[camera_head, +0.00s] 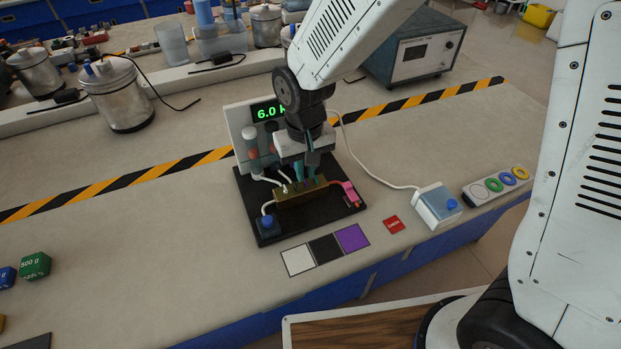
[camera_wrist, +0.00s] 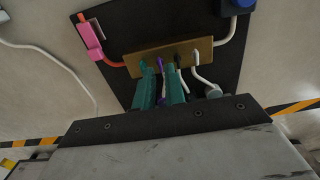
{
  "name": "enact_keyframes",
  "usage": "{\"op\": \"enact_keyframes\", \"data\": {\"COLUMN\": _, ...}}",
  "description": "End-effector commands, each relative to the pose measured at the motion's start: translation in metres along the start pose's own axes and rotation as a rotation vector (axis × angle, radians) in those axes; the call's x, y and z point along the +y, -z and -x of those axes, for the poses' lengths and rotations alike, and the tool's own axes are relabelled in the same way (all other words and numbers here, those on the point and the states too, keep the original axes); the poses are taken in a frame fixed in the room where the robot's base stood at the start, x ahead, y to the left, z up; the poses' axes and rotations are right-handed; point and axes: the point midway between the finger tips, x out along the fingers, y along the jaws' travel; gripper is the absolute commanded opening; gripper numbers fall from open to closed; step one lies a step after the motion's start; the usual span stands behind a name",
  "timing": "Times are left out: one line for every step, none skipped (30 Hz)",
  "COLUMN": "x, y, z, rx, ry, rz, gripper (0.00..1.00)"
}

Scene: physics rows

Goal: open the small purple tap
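A brass block (camera_head: 301,194) with small taps sits on a black board, and it also shows in the wrist view (camera_wrist: 135,65). The small purple tap (camera_wrist: 161,64) stands on this block. A black tap (camera_wrist: 180,61) and a white tap (camera_wrist: 196,56) stand to its right in the wrist view. My gripper (camera_wrist: 160,78) has two teal fingers, apart, with the purple tap showing in the gap between them. I cannot tell whether either finger touches it. In the head view my gripper (camera_head: 304,175) hangs over the block and hides the purple tap.
The black board (camera_head: 252,203) also carries a pink clip (camera_head: 351,194), a blue part (camera_head: 268,227) and a panel (camera_head: 238,125) reading 6.0. White, black and purple squares (camera_head: 352,238) lie in front. A blue-topped box (camera_head: 437,206) stands right.

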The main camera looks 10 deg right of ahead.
Motion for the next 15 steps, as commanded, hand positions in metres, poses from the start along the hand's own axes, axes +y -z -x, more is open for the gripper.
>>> {"op": "enact_keyframes", "data": {"x": 0.0002, "y": -0.0001, "z": -0.0008, "rx": -0.001, "ry": 0.000, "rz": 0.000, "gripper": 0.12}}
{"op": "enact_keyframes", "data": {"x": 0.0002, "y": -0.0001, "z": -0.0012, "rx": -0.001, "ry": 0.000, "rz": 0.000, "gripper": 0.12}}
{"op": "enact_keyframes", "data": {"x": 0.0003, "y": -0.0001, "z": -0.0019, "rx": -0.001, "ry": 0.000, "rz": 0.000, "gripper": 0.12}}
{"op": "enact_keyframes", "data": {"x": 0.0003, "y": -0.0001, "z": -0.0025, "rx": -0.001, "ry": 0.000, "rz": 0.000, "gripper": 0.12}}
{"op": "enact_keyframes", "data": {"x": 0.0004, "y": -0.0001, "z": -0.0031, "rx": 0.000, "ry": 0.000, "rz": 0.000, "gripper": 0.12}}
{"op": "enact_keyframes", "data": {"x": 0.0004, "y": 0.0000, "z": -0.0039, "rx": 0.000, "ry": 0.000, "rz": -0.001, "gripper": 0.12}}
{"op": "enact_keyframes", "data": {"x": 0.0004, "y": 0.0000, "z": -0.0044, "rx": 0.000, "ry": 0.000, "rz": -0.001, "gripper": 0.12}}
{"op": "enact_keyframes", "data": {"x": 0.0004, "y": 0.0000, "z": -0.0050, "rx": 0.000, "ry": 0.000, "rz": -0.001, "gripper": 0.12}}
{"op": "enact_keyframes", "data": {"x": 0.0005, "y": 0.0001, "z": -0.0058, "rx": 0.000, "ry": 0.000, "rz": -0.001, "gripper": 0.12}}
{"op": "enact_keyframes", "data": {"x": 0.0005, "y": 0.0001, "z": -0.0064, "rx": 0.000, "ry": 0.000, "rz": -0.001, "gripper": 0.12}}
{"op": "enact_keyframes", "data": {"x": 0.0005, "y": 0.0001, "z": -0.0070, "rx": 0.000, "ry": 0.000, "rz": -0.001, "gripper": 0.12}}
{"op": "enact_keyframes", "data": {"x": 0.0005, "y": 0.0001, "z": -0.0078, "rx": 0.000, "ry": 0.000, "rz": -0.001, "gripper": 0.12}}
{"op": "enact_keyframes", "data": {"x": 0.0005, "y": 0.0001, "z": -0.0084, "rx": 0.000, "ry": 0.000, "rz": -0.001, "gripper": 0.12}}
{"op": "enact_keyframes", "data": {"x": 0.0005, "y": 0.0000, "z": -0.0091, "rx": 0.000, "ry": 0.000, "rz": -0.001, "gripper": 0.12}}
{"op": "enact_keyframes", "data": {"x": 0.0005, "y": 0.0000, "z": -0.0099, "rx": 0.000, "ry": 0.000, "rz": -0.001, "gripper": 0.12}}
